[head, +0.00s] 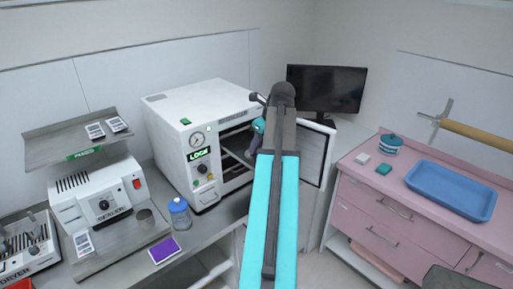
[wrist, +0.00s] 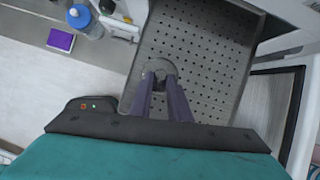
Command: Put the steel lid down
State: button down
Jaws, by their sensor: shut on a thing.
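My gripper (wrist: 159,80) is shut on a small round grey piece, which looks like the steel lid (wrist: 158,65). The fingers partly cover it. A perforated grey tray (wrist: 208,60) lies beneath it in the wrist view; I cannot tell whether the lid touches the tray. In the head view my gripper (head: 254,140) is at the open front of the white steriliser (head: 185,125). The lid cannot be made out there.
The steriliser's door (head: 314,155) stands open just right of my arm. A blue tray (head: 450,190) lies on the pink cabinet.

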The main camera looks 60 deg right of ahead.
jog(key=shift+f, duration=0.8)
jog(key=shift+f, duration=0.1)
jog(key=c, duration=1.7)
grip_release()
jog(key=shift+o, duration=0.2)
jog(key=b+v, duration=0.4)
jog(key=v, duration=0.8)
